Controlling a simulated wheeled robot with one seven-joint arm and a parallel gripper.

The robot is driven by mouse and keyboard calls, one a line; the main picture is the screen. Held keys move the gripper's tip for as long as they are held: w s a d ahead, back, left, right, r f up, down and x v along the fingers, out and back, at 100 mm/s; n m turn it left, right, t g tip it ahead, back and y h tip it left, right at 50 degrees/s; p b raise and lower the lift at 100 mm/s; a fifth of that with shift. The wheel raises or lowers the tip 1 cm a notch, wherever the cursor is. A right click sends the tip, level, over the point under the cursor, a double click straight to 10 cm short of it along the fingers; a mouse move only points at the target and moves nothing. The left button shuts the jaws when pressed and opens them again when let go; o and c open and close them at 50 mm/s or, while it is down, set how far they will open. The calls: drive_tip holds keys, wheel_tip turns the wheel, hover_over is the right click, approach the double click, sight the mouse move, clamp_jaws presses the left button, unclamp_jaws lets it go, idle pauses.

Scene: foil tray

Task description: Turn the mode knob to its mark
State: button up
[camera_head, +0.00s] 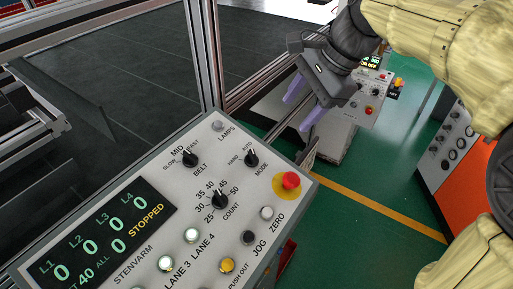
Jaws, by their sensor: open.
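The mode knob (251,159) is a black pointer knob at the upper right of the grey control panel (217,152). It has the marks HAND and AUTO above it and the word MODE below it. Its pointer appears to face up, but I cannot tell for sure which mark it points at. My gripper (302,104) is above and to the right of the knob, with its purple fingers apart. It is empty and clear of the panel.
The panel also carries a belt knob (190,159), a count knob (220,200), a red button (291,180) on a yellow ring, and several push buttons. Its display (96,240) reads STOPPED. A metal frame post (208,60) rises behind the panel. An orange cabinet (475,180) stands at right.

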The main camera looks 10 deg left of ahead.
drive_tip(key=shift+s+a+r, duration=0.15)
drive_tip(key=shift+a+r, duration=0.15)
drive_tip(key=shift+r, duration=0.25)
drive_tip(key=shift+s+a+r, duration=0.1)
drive_tip(key=shift+a+r, duration=0.15)
drive_tip(key=shift+r, duration=0.25)
drive_tip(key=shift+f, duration=0.15)
drive_tip(key=p, duration=0.3)
approach(254, 154)
drive_tip(key=x, duration=0.9)
drive_tip(key=c, duration=1)
